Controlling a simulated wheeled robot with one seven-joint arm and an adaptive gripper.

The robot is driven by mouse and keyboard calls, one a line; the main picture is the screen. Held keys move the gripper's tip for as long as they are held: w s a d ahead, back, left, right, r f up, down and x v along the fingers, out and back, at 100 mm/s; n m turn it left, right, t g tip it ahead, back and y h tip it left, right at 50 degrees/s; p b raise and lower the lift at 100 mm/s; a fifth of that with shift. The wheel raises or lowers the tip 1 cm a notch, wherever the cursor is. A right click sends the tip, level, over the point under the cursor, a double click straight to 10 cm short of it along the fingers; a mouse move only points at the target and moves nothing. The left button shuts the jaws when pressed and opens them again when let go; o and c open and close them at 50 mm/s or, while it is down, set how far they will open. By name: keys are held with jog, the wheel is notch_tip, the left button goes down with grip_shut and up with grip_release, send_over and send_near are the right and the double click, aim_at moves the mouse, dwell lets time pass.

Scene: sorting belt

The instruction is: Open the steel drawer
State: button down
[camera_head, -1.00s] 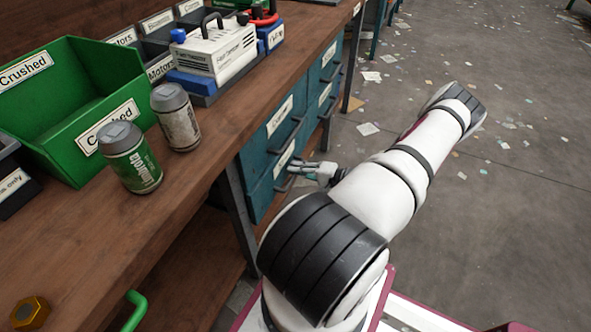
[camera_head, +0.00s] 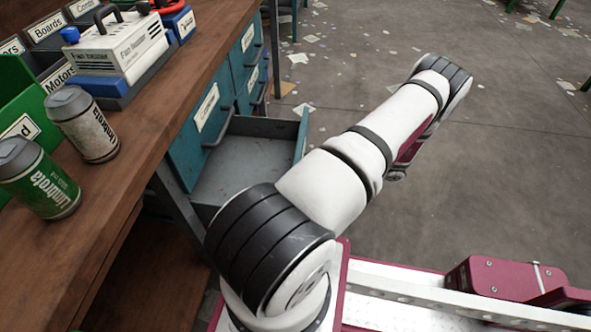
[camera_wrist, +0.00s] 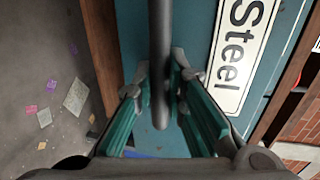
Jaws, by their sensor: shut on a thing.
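The steel drawer is a teal drawer with a white "Steel" label (camera_wrist: 240,45) on its front in the wrist view. In the head view the drawer (camera_head: 243,160) stands pulled out from under the bench, and its grey interior looks empty where visible. My arm hides part of its front. In the wrist view my gripper (camera_wrist: 160,88) is shut on the drawer's dark bar handle (camera_wrist: 160,45), with one finger on each side. My gripper is hidden behind my arm in the head view.
Other teal drawers (camera_head: 205,108) with handles sit beside and above the open one. The wooden bench top (camera_head: 125,185) carries two cans (camera_head: 88,125), a white device (camera_head: 120,45) and several bins. The floor (camera_head: 480,170) to the right is clear apart from scraps.

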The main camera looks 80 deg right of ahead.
jog(key=shift+s, duration=0.65)
jog(key=shift+d, duration=0.1)
jog(key=c, duration=1.6)
grip_release()
jog(key=v, duration=1.2)
